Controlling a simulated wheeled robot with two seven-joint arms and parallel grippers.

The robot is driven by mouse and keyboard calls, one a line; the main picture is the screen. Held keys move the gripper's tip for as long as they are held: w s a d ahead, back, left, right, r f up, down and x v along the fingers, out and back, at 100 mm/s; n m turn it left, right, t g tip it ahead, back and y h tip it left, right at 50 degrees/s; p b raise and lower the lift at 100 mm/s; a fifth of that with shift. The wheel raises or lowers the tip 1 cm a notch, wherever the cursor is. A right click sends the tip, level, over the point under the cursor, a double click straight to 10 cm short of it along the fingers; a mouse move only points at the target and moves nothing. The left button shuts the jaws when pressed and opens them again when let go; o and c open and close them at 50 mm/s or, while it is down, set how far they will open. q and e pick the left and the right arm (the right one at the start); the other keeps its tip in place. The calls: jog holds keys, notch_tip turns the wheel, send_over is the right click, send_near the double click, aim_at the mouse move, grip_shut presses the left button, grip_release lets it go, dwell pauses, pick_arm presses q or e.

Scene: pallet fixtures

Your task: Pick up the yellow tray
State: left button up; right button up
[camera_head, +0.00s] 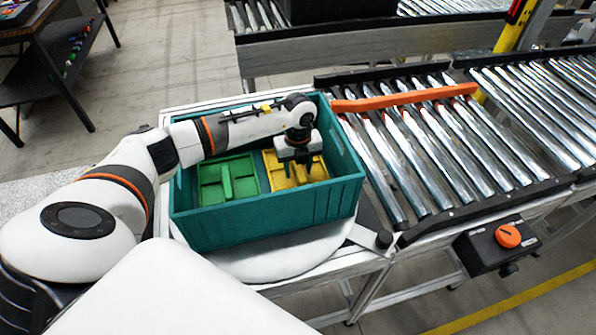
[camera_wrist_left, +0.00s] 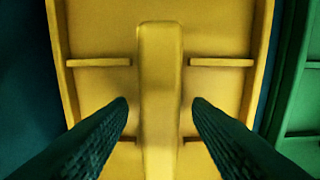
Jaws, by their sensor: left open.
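The yellow tray (camera_head: 315,172) lies inside the teal crate (camera_head: 270,218), in its right part. My left gripper (camera_head: 298,178) is over the tray, pointing down. In the left wrist view the yellow tray (camera_wrist_left: 100,85) fills most of the picture, with a raised central bar (camera_wrist_left: 160,85) and short ribs on both sides. The two dark fingers of my left gripper (camera_wrist_left: 160,115) are open, one on each side of the bar, with gaps to it. I cannot tell how far down the fingertips reach. My right gripper is not in view.
A green tray (camera_head: 243,170) lies left of the yellow one in the crate, close beside it; it also shows in the left wrist view (camera_wrist_left: 297,95). The crate walls stand around both. A roller conveyor (camera_head: 440,135) with an orange bar (camera_head: 405,98) is to the right.

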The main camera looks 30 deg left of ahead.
pick_arm(q)
jog(key=shift+f, duration=0.2)
grip_shut()
jog(key=shift+r, duration=0.1)
